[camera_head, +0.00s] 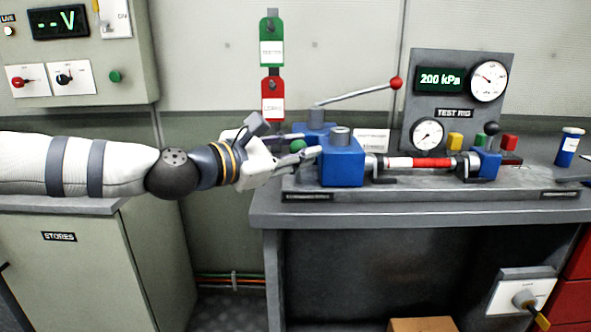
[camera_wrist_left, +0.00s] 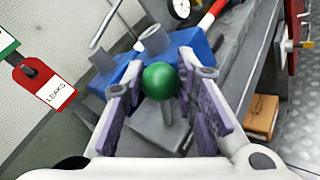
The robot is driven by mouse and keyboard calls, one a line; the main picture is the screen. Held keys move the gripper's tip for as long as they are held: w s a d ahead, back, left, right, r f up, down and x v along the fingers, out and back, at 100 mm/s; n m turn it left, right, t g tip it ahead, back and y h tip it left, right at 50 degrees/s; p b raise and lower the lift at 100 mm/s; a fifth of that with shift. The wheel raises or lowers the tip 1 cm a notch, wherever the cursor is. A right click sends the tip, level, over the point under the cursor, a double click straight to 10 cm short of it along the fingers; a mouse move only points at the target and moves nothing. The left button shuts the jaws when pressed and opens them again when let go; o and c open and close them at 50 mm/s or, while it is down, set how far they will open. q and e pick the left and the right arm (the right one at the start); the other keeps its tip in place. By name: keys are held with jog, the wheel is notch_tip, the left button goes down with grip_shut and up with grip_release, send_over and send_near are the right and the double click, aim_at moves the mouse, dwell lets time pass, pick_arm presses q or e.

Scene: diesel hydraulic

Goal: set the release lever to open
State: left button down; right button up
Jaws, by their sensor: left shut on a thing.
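The lever with a round green knob (camera_head: 297,145) is at the left end of the blue pump block (camera_head: 342,166) on the bench. Its knob also shows in the left wrist view (camera_wrist_left: 160,80), on a short grey stem. My left gripper (camera_head: 307,146) reaches in from the left and is shut on this green knob, with one finger on each side. The fingers partly hide the lever in the head view, so its exact angle is hard to tell. My right gripper is not in view.
A long lever with a red knob (camera_head: 396,83) rises above the block. A red-and-white cylinder (camera_head: 418,162) lies to its right. The test rig panel (camera_head: 455,113) reads 200 kPa and has two gauges. Red (camera_head: 273,97) and green (camera_head: 271,42) tags hang behind. A blue bottle (camera_head: 569,147) stands far right.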

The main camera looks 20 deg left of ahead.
pick_arm(q)
jog(key=w, duration=0.1)
jog(key=w+a+r, duration=0.1)
jog(key=shift+w+r, duration=0.15)
jog(key=shift+w, duration=0.15)
jog(key=shift+w+a+r, duration=0.1)
jog(key=shift+w+r, duration=0.15)
jog(key=shift+w, duration=0.3)
jog(key=shift+w+a+r, duration=0.2)
jog(key=shift+w+r, duration=0.15)
jog(key=shift+w, duration=0.05)
jog(key=shift+w+a+f+n+g+y+p, duration=0.15)
jog(key=shift+w+n+g+y+p, duration=0.15)
jog(key=shift+w+n+g+p, duration=0.25)
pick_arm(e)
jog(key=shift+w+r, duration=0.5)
pick_arm(q)
jog(key=shift+w, duration=0.1)
jog(key=c, duration=1.3)
grip_release()
jog(key=shift+f, duration=0.15)
